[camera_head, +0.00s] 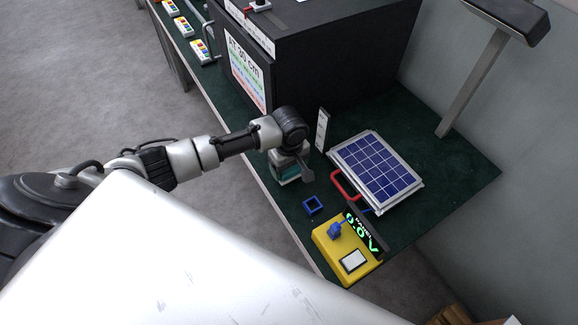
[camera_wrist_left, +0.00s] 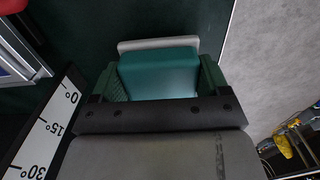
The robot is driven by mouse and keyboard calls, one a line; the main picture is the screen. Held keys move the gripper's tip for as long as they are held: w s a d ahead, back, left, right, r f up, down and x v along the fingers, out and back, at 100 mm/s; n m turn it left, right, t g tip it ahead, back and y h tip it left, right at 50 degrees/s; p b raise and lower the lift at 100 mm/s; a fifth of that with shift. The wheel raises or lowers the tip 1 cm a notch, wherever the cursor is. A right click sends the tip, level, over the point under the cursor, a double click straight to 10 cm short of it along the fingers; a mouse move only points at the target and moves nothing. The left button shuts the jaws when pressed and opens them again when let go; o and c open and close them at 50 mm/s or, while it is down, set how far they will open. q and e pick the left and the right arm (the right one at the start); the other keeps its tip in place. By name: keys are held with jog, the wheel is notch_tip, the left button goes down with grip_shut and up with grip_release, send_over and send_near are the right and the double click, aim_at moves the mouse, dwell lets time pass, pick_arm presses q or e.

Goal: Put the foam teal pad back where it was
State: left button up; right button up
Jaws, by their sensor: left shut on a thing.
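The teal pad (camera_wrist_left: 158,72) sits between the two green-lined fingers of my left gripper (camera_wrist_left: 160,85) in the left wrist view. The fingers touch it on both sides. A pale grey strip (camera_wrist_left: 158,43) shows along the pad's far edge. In the head view my left gripper (camera_head: 291,160) points down near the green table's front edge, and the teal pad (camera_head: 285,174) shows low between its fingers. I cannot tell whether the pad touches the table. My right gripper is not in view.
A blue square frame (camera_head: 313,205) lies just right of the gripper. Beyond are a solar panel (camera_head: 378,170) with a red handle (camera_head: 343,188), a yellow meter box (camera_head: 338,243), and a white scale plate (camera_head: 322,130). A large black box (camera_head: 335,60) stands behind. The far right table corner (camera_head: 455,170) is clear.

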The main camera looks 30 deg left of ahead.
pick_arm(q)
jog(key=shift+f, duration=0.5)
jog(key=o, duration=0.8)
jog(key=shift+f, duration=0.1)
notch_tip(320, 180, up, 12)
